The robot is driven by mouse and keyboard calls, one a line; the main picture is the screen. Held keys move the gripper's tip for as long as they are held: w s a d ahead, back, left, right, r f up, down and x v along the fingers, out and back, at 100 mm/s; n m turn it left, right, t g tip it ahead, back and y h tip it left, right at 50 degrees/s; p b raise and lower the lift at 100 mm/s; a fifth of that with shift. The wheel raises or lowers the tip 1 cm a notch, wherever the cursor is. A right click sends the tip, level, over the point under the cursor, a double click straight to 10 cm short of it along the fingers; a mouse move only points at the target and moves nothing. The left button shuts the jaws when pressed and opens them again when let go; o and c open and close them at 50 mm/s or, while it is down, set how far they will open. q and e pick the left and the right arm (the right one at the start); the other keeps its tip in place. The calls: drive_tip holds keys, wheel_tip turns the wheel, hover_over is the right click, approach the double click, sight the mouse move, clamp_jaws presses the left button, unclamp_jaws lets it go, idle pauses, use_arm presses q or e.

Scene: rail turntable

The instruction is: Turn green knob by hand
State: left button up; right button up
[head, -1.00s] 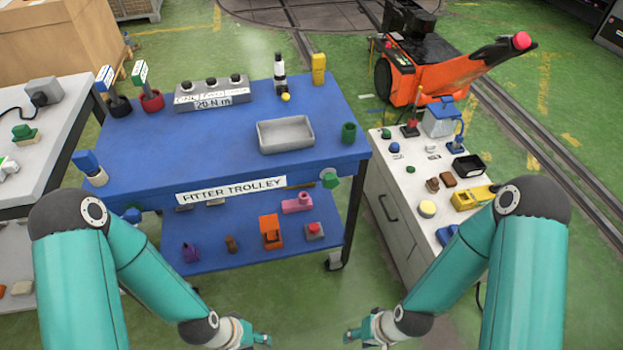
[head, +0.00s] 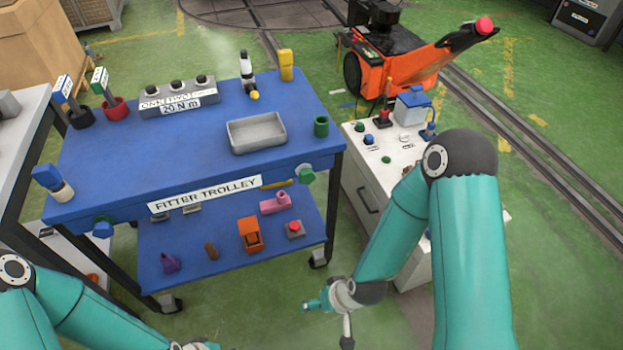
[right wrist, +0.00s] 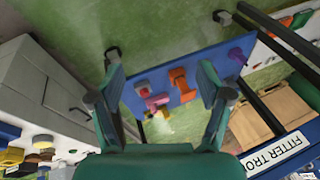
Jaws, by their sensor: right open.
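The green knob (head: 306,174) sticks out at the right end of the blue trolley's front edge, just under the top. I cannot pick it out in the right wrist view. My right gripper (head: 328,318) is below and slightly right of the knob in the head view, in front of the trolley and apart from it. In the right wrist view the gripper (right wrist: 160,90) has its fingers wide apart with nothing between them. My left gripper (head: 204,345) is at the bottom edge of the head view, mostly cut off, so its jaws cannot be read.
A white cabinet (head: 352,175) stands close on the right.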

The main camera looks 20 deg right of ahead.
drive_tip(key=w+d+r+n+t+h+b, duration=0.15)
drive_tip(key=w+r+t+b, duration=0.25)
drive_tip(key=w, duration=0.5)
drive_tip(key=t+h+b, duration=0.2)
drive_tip(key=t+b, duration=0.3)
drive_tip(key=t, duration=0.2)
approach(309, 178)
use_arm(q)
wheel_tip(309, 178, down, 10)
use_arm(e)
drive_tip(key=shift+n+y, duration=0.25)
drive_tip(key=x, duration=1.1)
drive_tip(key=shift+w+d, duration=0.1)
drive_tip(key=shift+d, duration=0.05)
